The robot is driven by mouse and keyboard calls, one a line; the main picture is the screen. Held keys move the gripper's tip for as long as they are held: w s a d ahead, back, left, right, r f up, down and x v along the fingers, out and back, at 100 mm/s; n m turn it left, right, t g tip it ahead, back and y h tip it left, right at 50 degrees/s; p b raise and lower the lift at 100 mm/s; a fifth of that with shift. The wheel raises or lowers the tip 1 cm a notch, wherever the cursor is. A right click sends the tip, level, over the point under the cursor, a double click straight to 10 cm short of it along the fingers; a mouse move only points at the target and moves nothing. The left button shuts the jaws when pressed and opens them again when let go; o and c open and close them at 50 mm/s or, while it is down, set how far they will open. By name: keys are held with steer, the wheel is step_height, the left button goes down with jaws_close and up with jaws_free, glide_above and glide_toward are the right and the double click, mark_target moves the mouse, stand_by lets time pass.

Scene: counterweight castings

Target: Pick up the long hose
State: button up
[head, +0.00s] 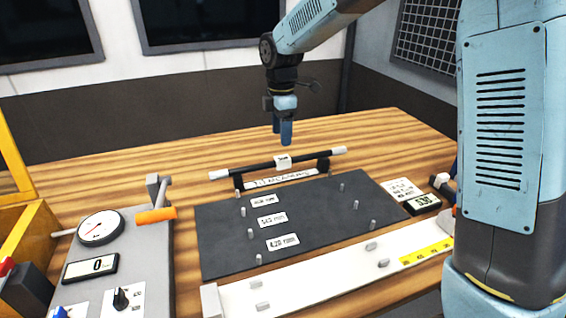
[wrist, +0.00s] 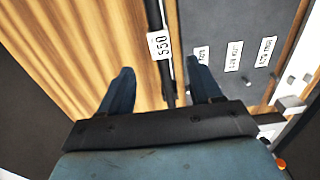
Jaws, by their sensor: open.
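The long hose (head: 251,168) is a thin black length with white ends and a white tag at its middle. It lies across two dark holders behind the grey board. In the wrist view the hose (wrist: 169,80) runs between my fingers, nearer the right one, and its tag (wrist: 159,45) reads 550. My gripper (head: 281,141) is open and empty, pointing down above the tagged middle, apart from the hose. In the wrist view my gripper (wrist: 160,68) shows both blue fingers spread.
The grey board (head: 225,238) with labels and pegs lies in front of the hose. A white measuring strip (head: 330,278) is nearer. A gauge panel (head: 150,255) with an orange handle stands left, and a small display (head: 422,203) right. The wooden table (head: 180,160) behind is clear.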

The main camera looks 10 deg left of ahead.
mark_target(282, 157)
step_height(282, 157, down, 9)
steer(key=shift+d, duration=0.1)
stand_by(0.5)
steer(key=shift+w, duration=0.1)
steer(key=c, duration=1)
steer(key=shift+r, duration=0.1)
